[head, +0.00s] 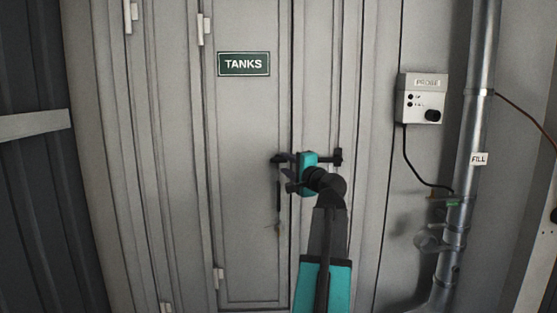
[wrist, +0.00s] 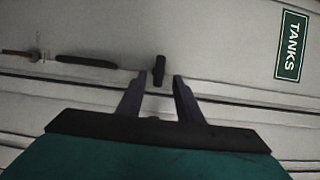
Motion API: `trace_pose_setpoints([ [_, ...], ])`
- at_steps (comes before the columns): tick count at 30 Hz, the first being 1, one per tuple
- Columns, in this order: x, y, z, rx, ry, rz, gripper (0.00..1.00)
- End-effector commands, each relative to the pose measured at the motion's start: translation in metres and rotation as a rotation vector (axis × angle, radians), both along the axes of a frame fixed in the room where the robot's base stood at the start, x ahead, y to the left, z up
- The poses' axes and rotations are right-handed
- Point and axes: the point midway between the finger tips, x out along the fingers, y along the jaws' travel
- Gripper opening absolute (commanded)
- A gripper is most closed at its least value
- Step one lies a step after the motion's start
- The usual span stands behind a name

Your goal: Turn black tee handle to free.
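The black tee handle (wrist: 158,70) is on the grey door, a short bar that runs up and down in the wrist view. In the head view it looks like a dark, roughly level piece (head: 279,158) just left of my gripper (head: 290,172), partly hidden. In the wrist view my gripper (wrist: 160,77) is open. Its two dark fingers stand on either side of the handle's lower end, with a gap on each side. I cannot tell how far the fingertips are from the door.
A slim black bar (wrist: 87,61) hangs below the tee handle, with a brownish piece (wrist: 16,53) beyond it. A TANKS sign (head: 244,64) is higher on the door. A PROBE box (head: 421,98) and metal pipe (head: 479,130) stand at right.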

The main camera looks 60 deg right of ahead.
Motion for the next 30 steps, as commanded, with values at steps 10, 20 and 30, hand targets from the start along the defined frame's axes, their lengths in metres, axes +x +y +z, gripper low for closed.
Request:
trace_pose_setpoints([
  [10,0.038,-0.024,0.001,0.001,0.001,0.000,0.33],
  [20,0.053,-0.034,0.000,-0.001,0.001,-0.001,0.33],
  [30,0.054,-0.033,0.000,-0.001,0.001,0.000,0.24],
])
